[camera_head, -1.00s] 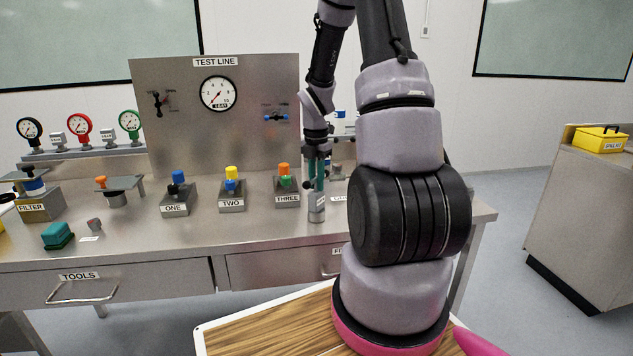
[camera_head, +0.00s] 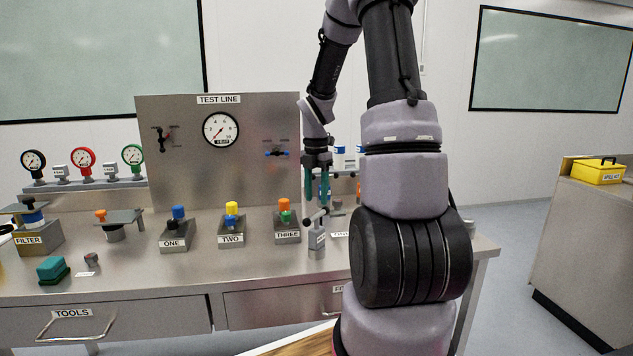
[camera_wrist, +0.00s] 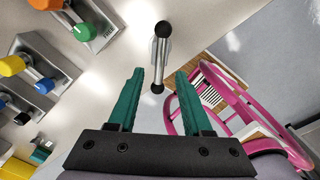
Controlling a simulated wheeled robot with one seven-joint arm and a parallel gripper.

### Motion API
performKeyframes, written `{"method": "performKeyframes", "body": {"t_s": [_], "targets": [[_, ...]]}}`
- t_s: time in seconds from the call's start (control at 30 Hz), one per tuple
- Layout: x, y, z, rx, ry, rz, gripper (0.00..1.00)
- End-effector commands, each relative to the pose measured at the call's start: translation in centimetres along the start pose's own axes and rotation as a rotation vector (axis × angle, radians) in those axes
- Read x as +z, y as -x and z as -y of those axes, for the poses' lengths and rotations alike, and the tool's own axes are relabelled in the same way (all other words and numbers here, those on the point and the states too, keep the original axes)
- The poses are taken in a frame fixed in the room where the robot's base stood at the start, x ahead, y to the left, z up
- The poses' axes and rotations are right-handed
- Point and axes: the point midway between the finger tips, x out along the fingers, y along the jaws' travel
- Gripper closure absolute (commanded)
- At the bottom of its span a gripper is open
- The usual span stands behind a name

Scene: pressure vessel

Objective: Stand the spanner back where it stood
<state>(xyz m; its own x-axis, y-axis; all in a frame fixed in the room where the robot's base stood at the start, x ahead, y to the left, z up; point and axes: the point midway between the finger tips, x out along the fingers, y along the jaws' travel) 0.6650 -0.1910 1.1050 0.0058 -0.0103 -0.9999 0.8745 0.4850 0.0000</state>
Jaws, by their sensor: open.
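The spanner (camera_head: 316,218) shows as a T-bar with black ball ends, standing upright at a small grey labelled holder (camera_head: 317,241) near the bench's front edge. In the wrist view the spanner (camera_wrist: 160,58) is seen from above as a silver crossbar with a black ball at each end. My gripper (camera_head: 317,196) is open and empty just above the spanner, apart from it. In the wrist view its two green fingers (camera_wrist: 160,73) are spread on either side of the bar's near end. How deep the spanner's foot sits is hidden.
Valve blocks ONE (camera_head: 175,234), TWO (camera_head: 231,226) and THREE (camera_head: 286,222) stand to the left of the spanner. The gauge panel (camera_head: 180,170) rises behind. Small bottles stand behind my gripper. My arm covers the bench's right part.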

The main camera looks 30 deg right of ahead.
Motion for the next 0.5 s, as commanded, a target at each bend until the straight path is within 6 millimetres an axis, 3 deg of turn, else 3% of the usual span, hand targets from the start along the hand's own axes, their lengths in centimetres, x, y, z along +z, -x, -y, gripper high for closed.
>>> {"method": "performKeyframes", "body": {"t_s": [0.1,0.33,0.5], "targets": [[0.1,2.3,0.0,0.003,-0.002,0.002,0.50],[-0.1,4.7,0.0,0.004,-0.013,0.004,0.50],[-2.1,7.8,0.4,0.053,-0.233,0.034,0.50]]}}
